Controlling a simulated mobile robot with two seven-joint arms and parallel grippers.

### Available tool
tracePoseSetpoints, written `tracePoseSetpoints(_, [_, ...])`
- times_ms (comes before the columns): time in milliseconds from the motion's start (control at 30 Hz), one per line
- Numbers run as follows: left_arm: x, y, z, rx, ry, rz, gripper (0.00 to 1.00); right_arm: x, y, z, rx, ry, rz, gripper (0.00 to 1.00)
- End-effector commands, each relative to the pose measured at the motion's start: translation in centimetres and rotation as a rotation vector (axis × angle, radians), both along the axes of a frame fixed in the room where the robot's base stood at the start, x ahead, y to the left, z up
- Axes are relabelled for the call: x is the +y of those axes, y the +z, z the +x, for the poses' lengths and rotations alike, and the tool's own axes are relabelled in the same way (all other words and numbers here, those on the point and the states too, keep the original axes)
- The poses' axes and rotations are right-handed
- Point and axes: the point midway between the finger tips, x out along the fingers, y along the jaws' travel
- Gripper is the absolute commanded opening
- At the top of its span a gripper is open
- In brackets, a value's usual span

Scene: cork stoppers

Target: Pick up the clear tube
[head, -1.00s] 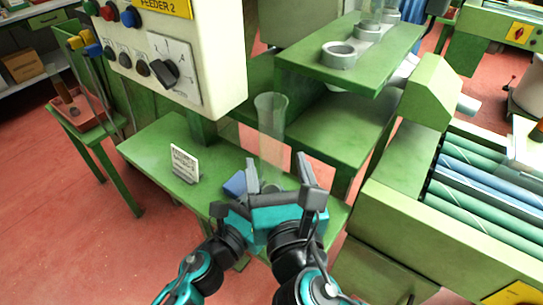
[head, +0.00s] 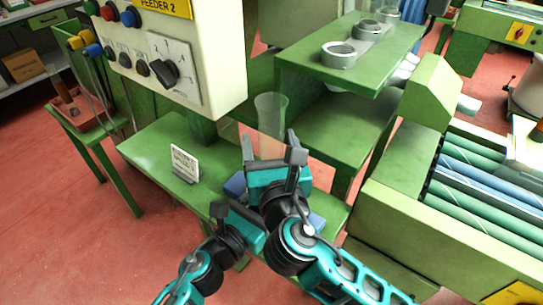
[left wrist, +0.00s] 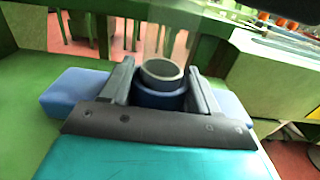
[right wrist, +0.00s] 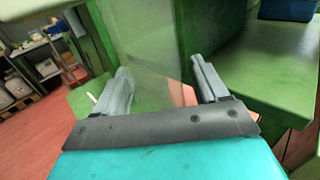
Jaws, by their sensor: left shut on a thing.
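The clear tube (head: 270,113) stands upright, see-through, with a flared top. It shows faintly in the left wrist view (left wrist: 156,40) and fills the middle of the right wrist view (right wrist: 145,60). My right gripper (head: 271,148) is open, with its fingers on either side of the tube; in the right wrist view (right wrist: 160,85) I see no clear contact. My left gripper (left wrist: 160,85) is low down, shut on the round dark-blue collar (left wrist: 158,97) below a grey ring (left wrist: 161,71). A blue base (left wrist: 75,92) shows at both sides. In the head view, my right gripper hides most of this.
A white card (head: 185,162) stands on the green table (head: 150,147), left of the tube. The feeder control box (head: 175,60) is close behind at left. A green shelf (head: 345,75) with grey rings is at upper right. The green roller machine (head: 440,215) is at right.

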Motion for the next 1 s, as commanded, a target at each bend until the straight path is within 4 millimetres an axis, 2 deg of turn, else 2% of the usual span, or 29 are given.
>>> tracePoseSetpoints(67, [0.0, 0.0, 0.0, 0.001, 0.000, 0.001, 0.19, 0.0, 0.0, 0.0, 0.000, 0.000, 0.000, 0.65])
tracePoseSetpoints(567, [0.0, 0.0, 0.0, 0.001, 0.000, 0.001, 0.19, 0.0, 0.0, 0.0, 0.001, -0.001, 0.000, 0.17])
tracePoseSetpoints(833, [0.0, 0.0, 0.0, 0.001, 0.000, 0.001, 0.19, 0.0, 0.2, 0.0, -0.001, -0.001, 0.000, 0.16])
tracePoseSetpoints(1000, [0.0, 0.0, 0.0, 0.001, 0.000, 0.001, 0.19, 0.0, 1.8, 0.0, -0.003, 0.000, 0.004, 0.16])
